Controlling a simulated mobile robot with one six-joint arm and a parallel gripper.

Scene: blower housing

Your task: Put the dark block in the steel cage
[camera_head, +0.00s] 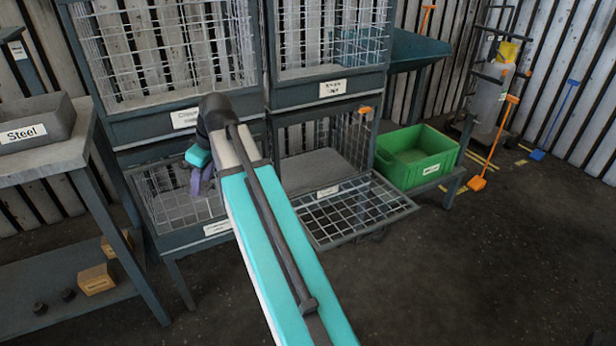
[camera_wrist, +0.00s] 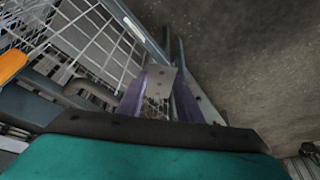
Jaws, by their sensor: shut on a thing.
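My gripper (camera_head: 203,182) has purple fingers and is in front of the lower left cage (camera_head: 160,205). In the wrist view the fingers (camera_wrist: 158,100) are shut on a grey, flat-faced piece (camera_wrist: 160,78); I cannot tell if it is the dark block. In the head view this piece is hidden. The lower right cage (camera_head: 305,172) is open, its mesh door (camera_head: 350,208) folded down. Its label is too small to read, so I cannot tell which cage is the steel one.
A grey bin marked Steel (camera_head: 35,125) stands on the left bench (camera_head: 60,155). A green crate (camera_head: 418,160) stands right of the open cage. Two upper cages (camera_head: 165,60) have mesh fronts. An orange latch (camera_head: 365,110) sits above the open cage.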

